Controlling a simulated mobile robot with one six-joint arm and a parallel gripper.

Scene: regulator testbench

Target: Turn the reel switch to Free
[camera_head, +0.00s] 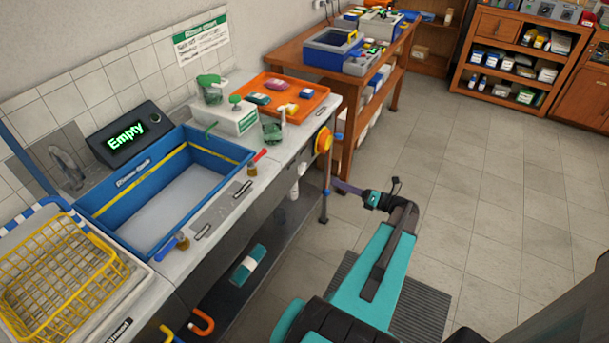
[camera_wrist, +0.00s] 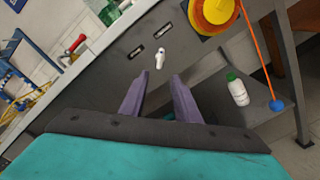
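The yellow and orange reel (camera_head: 323,141) is mounted on the front panel at the bench's right end; it also shows at the top of the wrist view (camera_wrist: 212,13). A small white switch lever (camera_wrist: 160,57) sits on the grey panel, left of the reel and below two small dark label plates, whose text I cannot read. The switch also shows in the head view (camera_head: 295,188). My gripper (camera_wrist: 160,78) has two purple fingers, apart and empty, pointing toward the panel just below the switch; contact is not visible. In the head view my gripper (camera_head: 338,187) is right of the switch.
An orange cord with a blue ball (camera_wrist: 276,105) hangs from the reel. A white bottle with a green cap (camera_wrist: 237,90) stands on the lower shelf. The blue sink (camera_head: 165,185) and orange tray (camera_head: 282,98) are on the bench. The floor at right is clear.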

